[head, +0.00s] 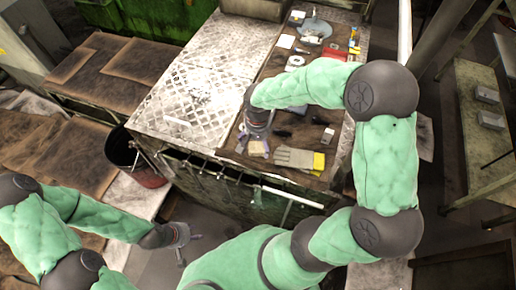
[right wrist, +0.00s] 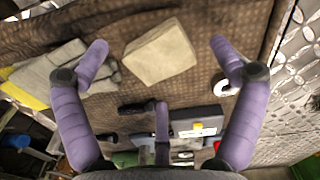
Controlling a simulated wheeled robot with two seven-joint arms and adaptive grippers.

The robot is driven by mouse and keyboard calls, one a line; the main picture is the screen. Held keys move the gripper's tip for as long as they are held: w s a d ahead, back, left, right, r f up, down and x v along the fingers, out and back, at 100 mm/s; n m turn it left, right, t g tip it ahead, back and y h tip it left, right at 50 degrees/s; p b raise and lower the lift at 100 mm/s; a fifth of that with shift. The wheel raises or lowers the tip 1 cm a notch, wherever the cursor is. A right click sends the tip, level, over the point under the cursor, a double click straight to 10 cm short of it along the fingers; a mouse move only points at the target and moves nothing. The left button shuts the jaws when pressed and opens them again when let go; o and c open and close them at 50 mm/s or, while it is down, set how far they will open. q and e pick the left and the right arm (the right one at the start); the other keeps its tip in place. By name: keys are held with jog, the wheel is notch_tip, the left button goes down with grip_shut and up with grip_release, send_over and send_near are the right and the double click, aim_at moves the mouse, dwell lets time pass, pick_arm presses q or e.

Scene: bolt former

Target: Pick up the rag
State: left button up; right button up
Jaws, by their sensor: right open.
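The rag is a beige folded cloth (right wrist: 158,54) lying on the brown worktop in the right wrist view. It also shows in the head view (head: 258,148), partly covered by my right gripper. My right gripper (head: 254,139) is open above the worktop. In the right wrist view its purple fingers (right wrist: 158,48) spread to either side of the rag, with nothing held. I cannot tell whether a finger touches the rag. My left gripper (head: 187,248) hangs low, away from the bench, apparently open and empty.
A grey and yellow glove (head: 296,158) lies right of the rag. A grey box (right wrist: 197,121) and several small tools lie on the worktop. A pale rail (head: 292,197) runs along the bench front. The diamond-plate surface (head: 195,85) is mostly clear. A dark bucket (head: 124,152) stands left.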

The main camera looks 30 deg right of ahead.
jog(key=shift+f, duration=0.9)
jog(key=c, duration=1.2)
jog(key=shift+r, duration=0.1)
jog(key=shift+r, duration=0.5)
notch_tip(320, 180, up, 2)
jog(key=shift+r, duration=0.25)
jog(key=s+a+r+p, duration=0.1)
jog(key=s+a+r, duration=0.2)
jog(key=a, duration=0.3)
jog(key=s+a+r, duration=0.4)
jog(key=a+r, duration=0.2)
jog(key=shift+r+p, duration=0.2)
jog(key=shift+p, duration=0.15)
